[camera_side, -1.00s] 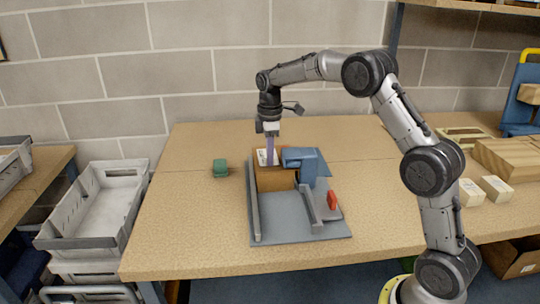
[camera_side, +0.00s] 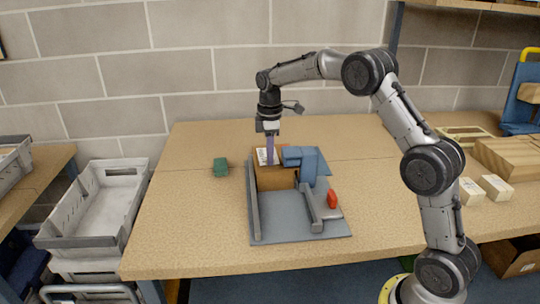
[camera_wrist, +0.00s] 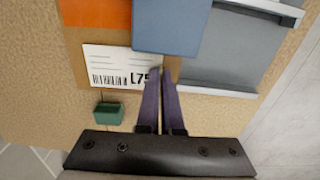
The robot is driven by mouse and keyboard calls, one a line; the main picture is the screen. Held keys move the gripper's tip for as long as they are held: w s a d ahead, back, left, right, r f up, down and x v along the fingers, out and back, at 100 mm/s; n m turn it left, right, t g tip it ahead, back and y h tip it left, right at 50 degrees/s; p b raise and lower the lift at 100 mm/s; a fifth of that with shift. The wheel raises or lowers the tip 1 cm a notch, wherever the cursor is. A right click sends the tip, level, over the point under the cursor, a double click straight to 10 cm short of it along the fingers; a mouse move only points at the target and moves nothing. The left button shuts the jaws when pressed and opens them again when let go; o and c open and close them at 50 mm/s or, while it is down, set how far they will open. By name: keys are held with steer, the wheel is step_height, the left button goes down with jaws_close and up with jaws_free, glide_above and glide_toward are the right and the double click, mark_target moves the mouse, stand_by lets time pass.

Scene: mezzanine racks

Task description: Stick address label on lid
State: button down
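The white address label (camera_side: 263,157) lies on top of the brown cardboard box (camera_side: 278,184). In the wrist view the label (camera_wrist: 115,66) shows barcode print and "L75"; its right edge is partly behind my left finger. My gripper (camera_side: 270,160) points down at the box lid beside the label. In the wrist view the purple fingers (camera_wrist: 161,75) are close together, with a narrow gap and nothing seen between them. I cannot tell whether the tips touch the lid or the label.
The box stands on a grey fixture (camera_side: 290,215) with side rails. A blue part (camera_side: 305,160) overhangs the lid at right; a red knob (camera_side: 332,198) is near it. A small green block (camera_side: 221,167) sits left. A grey bin (camera_side: 98,205) stands beside the table; the front-left tabletop is clear.

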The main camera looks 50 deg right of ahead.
steer(key=shift+f, duration=0.35)
stand_by(0.7)
steer(key=c, duration=0.7)
jaws_free()
steer(key=shift+r, duration=3.65)
